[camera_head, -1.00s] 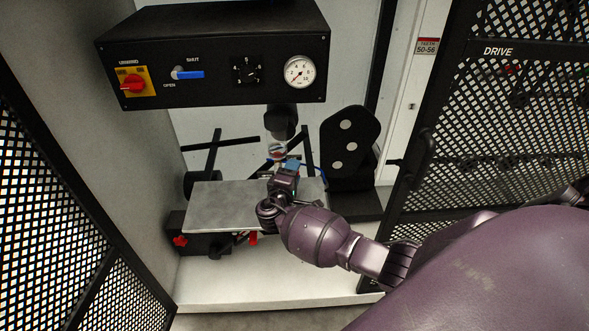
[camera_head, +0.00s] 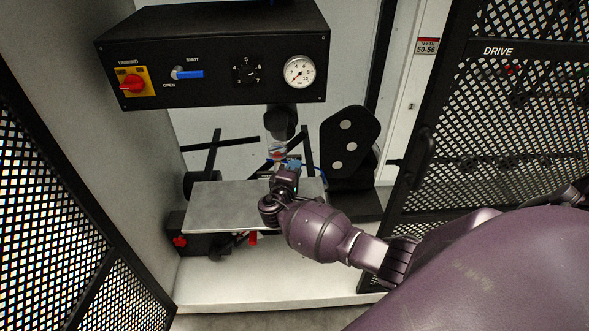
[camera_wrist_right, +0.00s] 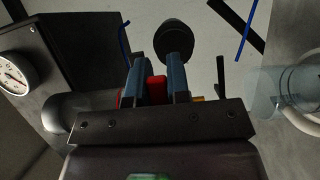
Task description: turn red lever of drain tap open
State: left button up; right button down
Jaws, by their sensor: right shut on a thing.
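My right gripper (camera_head: 290,165) reaches in over the grey metal shelf, below the black control box. In the right wrist view its two blue fingers (camera_wrist_right: 157,82) are shut on a red piece, which I take as the red lever (camera_wrist_right: 157,90) of the drain tap. More red shows just left of the fingers. In the head view, a small clear bowl with red in it (camera_head: 277,151) hangs just beyond the fingertips. The lever and the tap body are mostly hidden there by my gripper. My left gripper is not in view.
The black control box (camera_head: 215,52) with a round gauge (camera_head: 299,72) hangs above. The grey shelf (camera_head: 225,207) lies below, with a red knob (camera_head: 180,240) under its left end. A black bracket (camera_head: 349,145) stands right. Mesh doors (camera_head: 500,120) flank both sides.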

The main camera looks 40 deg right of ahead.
jog(key=shift+f, duration=0.15)
jog(key=shift+w+a+f+m+t+y+b, duration=0.15)
jog(key=shift+w+a+f+m+y+b, duration=0.25)
jog(key=shift+a+f+m+y+b, duration=1.2)
jog(key=shift+w+d+r+m+t+y+b, duration=0.1)
jog(key=shift+w+d+m+y+b, duration=0.5)
jog(key=shift+m, duration=2.25)
jog(key=shift+w+a+f+m+t+y+b, duration=0.2)
jog(key=shift+a+f+m+y+b, duration=0.75)
jog(key=shift+m+y, duration=0.95)
jog(key=shift+w+a+r+m+h, duration=0.1)
jog(key=shift+a+r+m+h, duration=0.15)
jog(key=shift+m, duration=0.2)
jog(key=shift+d, duration=0.1)
jog(key=c, duration=1.1)
grip_release()
